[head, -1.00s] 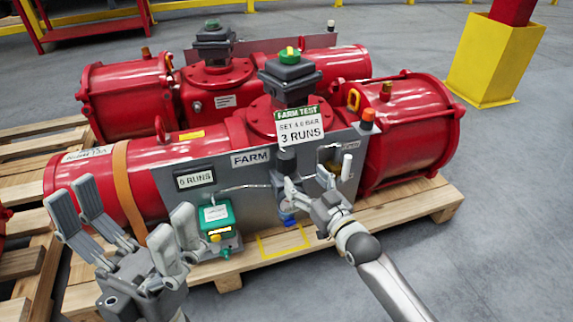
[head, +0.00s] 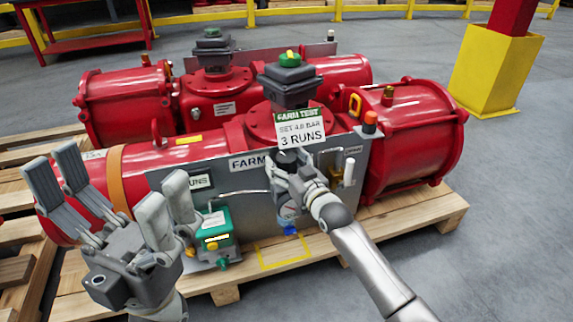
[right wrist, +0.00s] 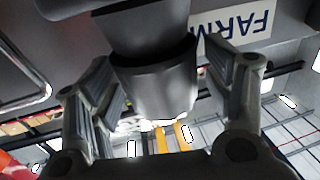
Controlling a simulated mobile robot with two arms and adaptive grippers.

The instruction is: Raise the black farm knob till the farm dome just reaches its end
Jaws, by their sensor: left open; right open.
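In the right wrist view a black knob (right wrist: 155,85), a stubby cylinder, lies between the two fingers of my right gripper (right wrist: 163,65). The fingers stand on either side of it, with gaps visible. In the head view my right gripper (head: 283,168) is open at the grey FARM panel (head: 240,205), just below the set card, and hides the knob. My left gripper (head: 112,190) is open and empty at the front left, away from the panel. A green-and-yellow domed indicator (head: 289,58) tops the front red actuator; I cannot tell whether it is the farm dome.
A FARM TEST card (head: 300,130) reads "SET 4.0 BAR, 3 RUNS".

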